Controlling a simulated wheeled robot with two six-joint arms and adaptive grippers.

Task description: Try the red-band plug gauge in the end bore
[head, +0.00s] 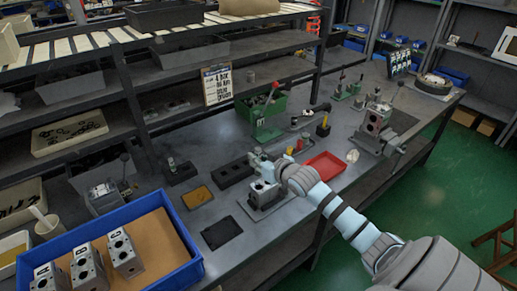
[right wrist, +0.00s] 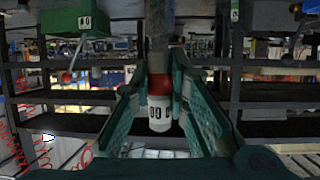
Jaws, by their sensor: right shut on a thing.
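My right gripper (head: 262,160) hangs just above a grey valve block (head: 262,190) on a dark plate on the bench. In the right wrist view my right gripper (right wrist: 164,110) is shut on the red-band plug gauge (right wrist: 158,85). The gauge has a red band and a white labelled end between the green finger pads, and a grey shaft running up out of the picture. The gauge is too small to make out in the head view. The end bore of the block is not clearly seen, and I cannot tell whether the gauge touches it. My left gripper is not in view.
A red tray (head: 326,164) lies right of the block. A black holed rack (head: 234,172), a yellow pad (head: 197,197) and a black mat (head: 221,232) lie to its left. A blue bin (head: 185,246) with several blocks is at front left.

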